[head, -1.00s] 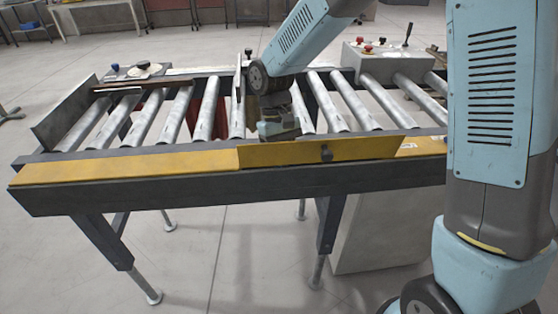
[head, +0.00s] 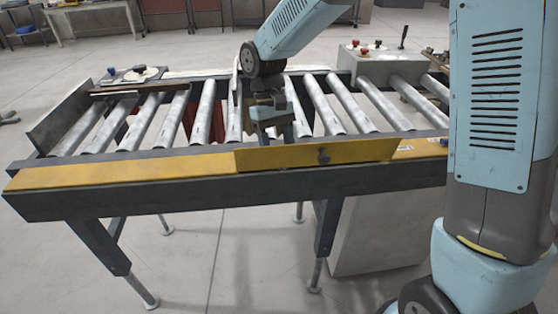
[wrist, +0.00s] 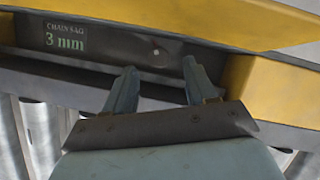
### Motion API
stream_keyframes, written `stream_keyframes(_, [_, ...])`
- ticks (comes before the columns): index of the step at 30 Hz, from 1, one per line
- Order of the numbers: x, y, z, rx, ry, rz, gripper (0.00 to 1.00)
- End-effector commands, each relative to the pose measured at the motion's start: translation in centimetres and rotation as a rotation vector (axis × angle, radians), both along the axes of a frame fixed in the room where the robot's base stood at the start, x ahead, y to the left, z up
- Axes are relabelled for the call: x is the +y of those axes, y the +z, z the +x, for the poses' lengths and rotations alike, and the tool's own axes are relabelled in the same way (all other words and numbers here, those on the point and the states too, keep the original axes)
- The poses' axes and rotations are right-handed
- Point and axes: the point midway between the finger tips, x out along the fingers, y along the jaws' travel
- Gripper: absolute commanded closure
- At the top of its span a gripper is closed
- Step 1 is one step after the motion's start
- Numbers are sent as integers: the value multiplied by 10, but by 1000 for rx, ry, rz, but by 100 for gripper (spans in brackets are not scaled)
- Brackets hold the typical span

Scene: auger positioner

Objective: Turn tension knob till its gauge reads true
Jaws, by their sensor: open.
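The gauge (wrist: 65,38) shows in the wrist view on a dark panel, reading "CHAIN SAG 3 mm" in green. My gripper (head: 272,137) points down just behind the yellow plate, left of the knob. In the wrist view my gripper (wrist: 159,66) is open, with nothing between its fingers. A small pale round spot (wrist: 156,51) on the dark panel shows between the fingertips.
Metal rollers (head: 205,115) run along the conveyor under my arm. A grey control box (head: 380,62) with red buttons and a lever stands at the back right. The yellow rail (head: 120,172) continues left. Yellow edges flank the dark panel in the wrist view.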

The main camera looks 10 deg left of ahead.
Motion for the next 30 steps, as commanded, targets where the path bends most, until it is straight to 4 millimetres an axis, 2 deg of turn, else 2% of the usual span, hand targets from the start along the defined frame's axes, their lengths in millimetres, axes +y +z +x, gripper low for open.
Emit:
stream_keyframes(6, [9,41,15,-3,0,2,44])
stream_keyframes(13, [16,73,26,-3,1,3,44])
stream_keyframes(19, [18,85,30,-1,0,2,44])
stream_keyframes(30, [18,86,30,-2,-6,1,44])
